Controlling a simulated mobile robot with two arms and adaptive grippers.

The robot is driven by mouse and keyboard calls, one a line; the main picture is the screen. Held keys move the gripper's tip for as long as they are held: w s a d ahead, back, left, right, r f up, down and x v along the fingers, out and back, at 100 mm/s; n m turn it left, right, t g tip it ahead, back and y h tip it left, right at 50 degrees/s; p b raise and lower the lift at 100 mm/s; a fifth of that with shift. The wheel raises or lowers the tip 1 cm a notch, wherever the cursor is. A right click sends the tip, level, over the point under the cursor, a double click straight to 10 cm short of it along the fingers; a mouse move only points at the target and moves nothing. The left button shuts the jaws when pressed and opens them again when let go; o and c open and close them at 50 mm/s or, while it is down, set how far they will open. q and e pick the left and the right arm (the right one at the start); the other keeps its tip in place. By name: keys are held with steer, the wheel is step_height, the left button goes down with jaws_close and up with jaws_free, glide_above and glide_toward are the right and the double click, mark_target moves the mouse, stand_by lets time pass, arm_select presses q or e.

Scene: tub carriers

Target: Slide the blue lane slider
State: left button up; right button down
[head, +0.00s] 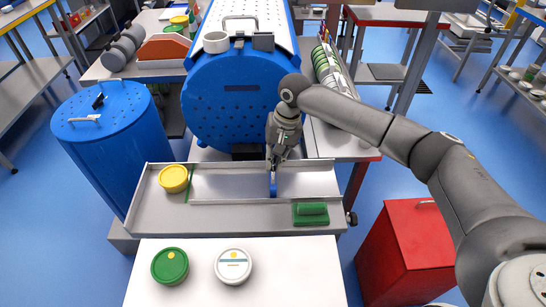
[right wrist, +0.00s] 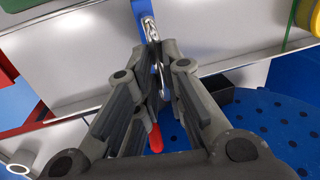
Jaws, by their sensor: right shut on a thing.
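The blue lane slider (head: 273,189) stands upright in the grey metal tray (head: 232,217), right of its middle. It also shows at the top of the right wrist view (right wrist: 141,9), with a small silver handle (right wrist: 150,27). My right gripper (head: 273,166) reaches down over the tray from the right. Its fingers (right wrist: 158,52) are closed around the slider's handle. The fingers hide part of the handle. My left gripper is not in view.
A yellow tub (head: 173,178) sits at the tray's left, beside a thin green divider (head: 189,184). A green block (head: 310,213) lies at its front right. A big blue drum (head: 225,110) stands behind. Green (head: 169,267) and white (head: 233,267) tubs stand on the white table in front.

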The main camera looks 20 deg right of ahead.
steer(key=s+d+p, duration=0.2)
steer(key=d+p, duration=0.2)
steer(key=d, duration=0.5)
steer(key=s+d+p, duration=0.3)
steer(key=d+p, duration=0.2)
steer(key=d, duration=0.3)
steer(key=shift+d, duration=0.35)
steer(key=c, duration=1.5)
jaws_free()
steer(key=shift+s+d, duration=0.1)
steer(key=shift+d, duration=0.05)
steer(key=r, duration=0.4)
steer(key=d+r, duration=0.1)
steer(key=r, duration=0.3)
steer(key=d+r, duration=0.1)
steer(key=r, duration=0.2)
steer(key=shift+s+d+r, duration=0.15)
steer(key=shift+s+r, duration=0.15)
steer(key=shift+r, duration=0.1)
